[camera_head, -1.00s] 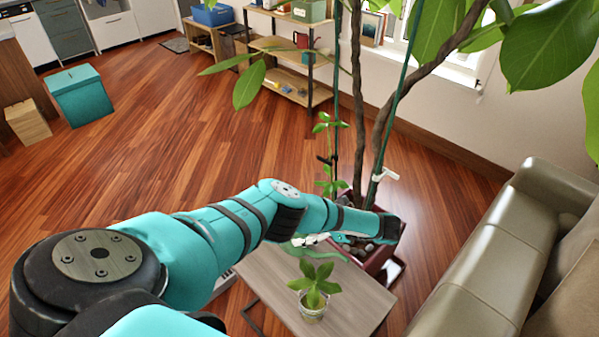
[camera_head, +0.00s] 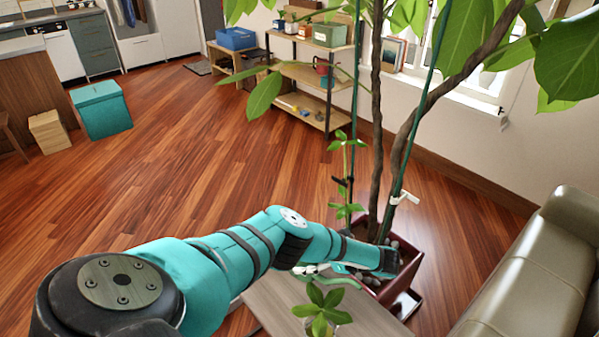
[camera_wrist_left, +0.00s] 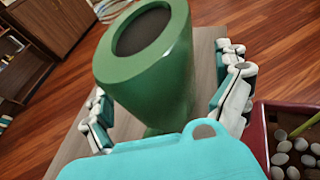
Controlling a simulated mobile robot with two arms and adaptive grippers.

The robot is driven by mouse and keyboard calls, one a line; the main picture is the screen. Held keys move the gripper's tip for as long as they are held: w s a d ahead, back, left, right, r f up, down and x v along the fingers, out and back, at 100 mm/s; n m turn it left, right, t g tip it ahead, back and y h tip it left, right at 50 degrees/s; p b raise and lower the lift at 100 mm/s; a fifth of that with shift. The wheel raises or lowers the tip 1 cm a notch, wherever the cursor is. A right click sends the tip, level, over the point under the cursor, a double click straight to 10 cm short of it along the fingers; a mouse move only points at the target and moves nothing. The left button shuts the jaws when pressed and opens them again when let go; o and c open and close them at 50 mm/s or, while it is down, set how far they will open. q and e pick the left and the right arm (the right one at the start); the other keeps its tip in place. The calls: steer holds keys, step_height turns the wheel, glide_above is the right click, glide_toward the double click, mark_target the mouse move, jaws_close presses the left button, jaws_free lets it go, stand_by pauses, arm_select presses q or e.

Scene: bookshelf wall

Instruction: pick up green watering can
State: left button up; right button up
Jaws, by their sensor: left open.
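The green watering can (camera_wrist_left: 150,65) fills the middle of the left wrist view, with its round dark opening facing up. My left gripper (camera_wrist_left: 165,108) is open, with one finger on each side of the can. Whether the fingers touch it I cannot tell. In the head view only a thin green curved part of the can (camera_head: 328,281) shows beside my left gripper (camera_head: 325,268); the rest is hidden behind my arm. The can is over the small wooden table (camera_head: 270,300). My right gripper is not in view.
A potted plant (camera_head: 320,312) stands on the table near the can. A tree in a dark red pot (camera_head: 408,275) with pebbles is just beyond the gripper. A grey sofa (camera_head: 530,270) is at the right. Open wooden floor (camera_head: 190,160) lies beyond the table.

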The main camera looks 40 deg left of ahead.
arm_select(q)
steer(key=shift+x, duration=1.25)
steer(key=c, duration=1.3)
